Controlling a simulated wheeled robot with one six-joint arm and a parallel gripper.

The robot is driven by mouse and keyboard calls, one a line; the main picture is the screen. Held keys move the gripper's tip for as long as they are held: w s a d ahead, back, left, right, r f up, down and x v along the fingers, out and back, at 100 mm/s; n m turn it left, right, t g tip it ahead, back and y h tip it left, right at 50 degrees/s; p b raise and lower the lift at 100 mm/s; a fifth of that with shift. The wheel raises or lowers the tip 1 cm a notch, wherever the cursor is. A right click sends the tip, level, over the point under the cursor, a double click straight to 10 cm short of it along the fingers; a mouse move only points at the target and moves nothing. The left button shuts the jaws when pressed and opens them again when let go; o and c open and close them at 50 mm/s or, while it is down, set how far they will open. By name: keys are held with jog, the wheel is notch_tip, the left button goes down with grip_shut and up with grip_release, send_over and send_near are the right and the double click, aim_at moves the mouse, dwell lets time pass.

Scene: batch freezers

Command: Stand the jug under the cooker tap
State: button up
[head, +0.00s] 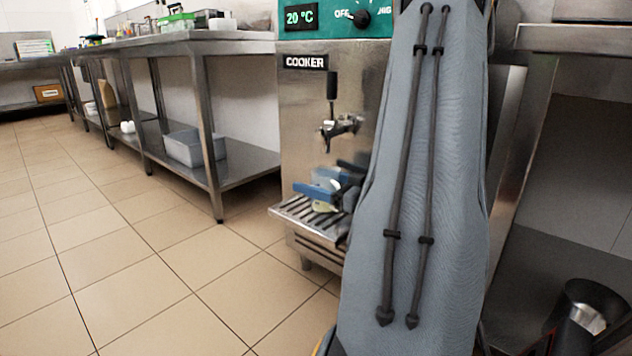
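The cooker (305,110) is a steel cabinet with a green control panel. Its tap (341,127) has a black upright lever and sits on the front face. Below the tap is a slotted steel drip tray (290,209). A pale jug (325,206), small in the head view, is at the drip tray below the tap. My gripper (322,187), with blue fingers, is at the jug, one finger nearer and one farther. Whether the fingers press on the jug is too small to tell. My grey arm hides the cooker's right side and part of the gripper. Whether the jug touches the tray is unclear.
A long steel table (190,40) with a lower shelf stands left of the cooker. A grey bin (190,148) sits on that shelf. At right is another steel bench (580,38), with a dark cylindrical container (570,292) low down. The tiled floor at left is clear.

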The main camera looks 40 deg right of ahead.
jog(key=shift+s+r, duration=0.15)
jog(key=shift+s, duration=0.05)
jog(key=s+p, duration=0.2)
jog(key=s, duration=0.1)
jog(key=s+d+p, duration=0.1)
jog(key=s+p, duration=0.1)
jog(key=s, duration=0.2)
jog(key=shift+d, duration=0.2)
dwell(0.4)
